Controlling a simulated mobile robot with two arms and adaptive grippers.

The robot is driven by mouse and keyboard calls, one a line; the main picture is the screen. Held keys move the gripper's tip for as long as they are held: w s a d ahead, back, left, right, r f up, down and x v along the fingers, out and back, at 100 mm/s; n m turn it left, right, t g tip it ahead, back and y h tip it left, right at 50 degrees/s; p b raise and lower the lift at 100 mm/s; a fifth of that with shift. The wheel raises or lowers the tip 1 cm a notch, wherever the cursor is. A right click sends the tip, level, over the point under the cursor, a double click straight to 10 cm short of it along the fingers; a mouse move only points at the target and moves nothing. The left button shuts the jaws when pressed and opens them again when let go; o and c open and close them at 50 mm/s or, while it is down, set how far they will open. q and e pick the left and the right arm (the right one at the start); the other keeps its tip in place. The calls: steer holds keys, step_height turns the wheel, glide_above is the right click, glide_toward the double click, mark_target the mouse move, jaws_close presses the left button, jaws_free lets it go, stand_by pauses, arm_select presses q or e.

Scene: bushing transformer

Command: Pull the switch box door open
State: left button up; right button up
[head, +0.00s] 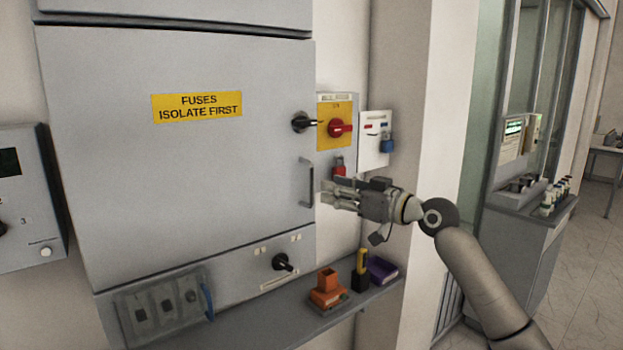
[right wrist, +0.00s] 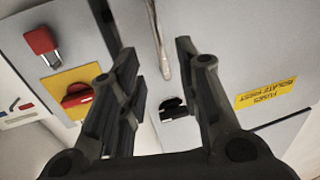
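The grey switch box door (head: 180,160) appears shut and carries a yellow "FUSES ISOLATE FIRST" label (head: 197,106). Its vertical bar handle (head: 306,183) is near the door's right edge. My right gripper (head: 328,196) is just right of the handle, fingers pointing at it. In the right wrist view my right gripper (right wrist: 156,62) is open, and the handle (right wrist: 159,40) shows in the gap between its fingers. I see no finger closed on it. A black rotary knob (head: 303,122) is above the handle. My left gripper is not in view.
A yellow panel with a red switch (head: 338,128), a red padlock (head: 339,166) and a white panel with a blue padlock (head: 387,143) are close above my right gripper. A shelf (head: 250,325) below holds small items. A grey unit (head: 25,200) hangs left.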

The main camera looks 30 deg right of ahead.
mark_target(311, 202)
steer(key=p+x, duration=0.3)
steer(key=x, duration=0.4)
steer(key=shift+a+r, duration=0.1)
steer(key=shift+w, duration=0.35)
steer(key=shift+c, duration=0.5)
jaws_close()
